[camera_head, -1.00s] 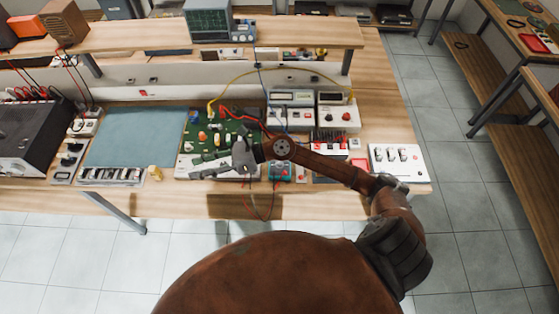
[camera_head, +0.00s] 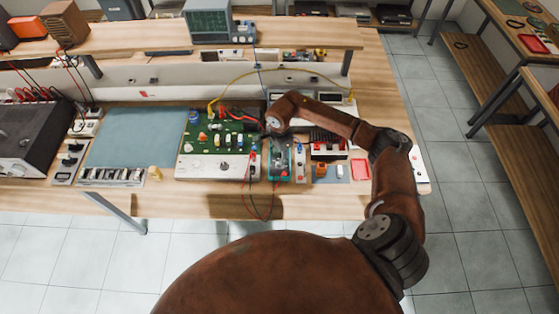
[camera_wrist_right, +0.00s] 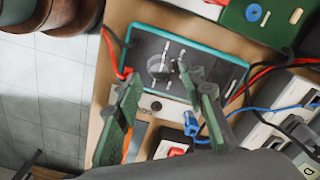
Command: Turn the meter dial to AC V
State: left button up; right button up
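The meter (camera_head: 279,165) is a small teal-edged box near the table's front edge, right of the green circuit board. In the right wrist view the meter (camera_wrist_right: 195,48) shows a dark face, with a round silver dial (camera_wrist_right: 159,67) and white marks around it. The marks are too small to read. My right gripper (camera_wrist_right: 158,75) is open, its two green-grey fingers on either side of the dial in the picture. Contact cannot be told. In the head view my right gripper (camera_head: 276,140) is above the meter's far part, partly hidden by the wrist. My left gripper is not in view.
The green circuit board (camera_head: 205,135) stands left of the meter, with red and black leads (camera_head: 250,185) beside it. Small boxes and switches crowd the right side. A blue-grey mat (camera_head: 135,137) lies left. A shelf (camera_head: 290,35) runs behind.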

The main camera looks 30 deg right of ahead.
jog(key=shift+f, duration=1.25)
jog(key=shift+c, duration=0.7)
grip_shut()
